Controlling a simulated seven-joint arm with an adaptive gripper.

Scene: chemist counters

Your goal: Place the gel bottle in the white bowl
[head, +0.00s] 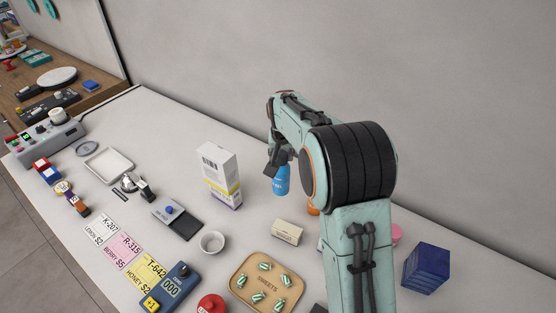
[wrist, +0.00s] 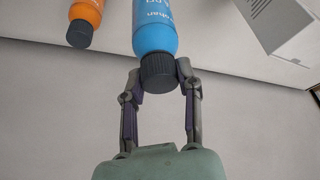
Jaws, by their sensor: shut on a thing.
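My gripper (head: 280,158) is shut on the dark cap of a blue bottle (head: 281,180), which I take to be the gel bottle. The bottle is upright, beyond the sweets tray and near the wall. I cannot tell whether its base touches the counter. In the wrist view the fingers of my gripper (wrist: 160,82) close on both sides of the cap of the blue bottle (wrist: 155,25); its far end is cut off. The small white bowl (head: 205,249) stands empty on the counter, left of and nearer than the bottle.
A cream block (head: 287,232) and a sweets tray (head: 240,283) lie right of the bowl. An orange bottle (head: 313,206) is partly behind my arm. A blue box (head: 426,268) stands right.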

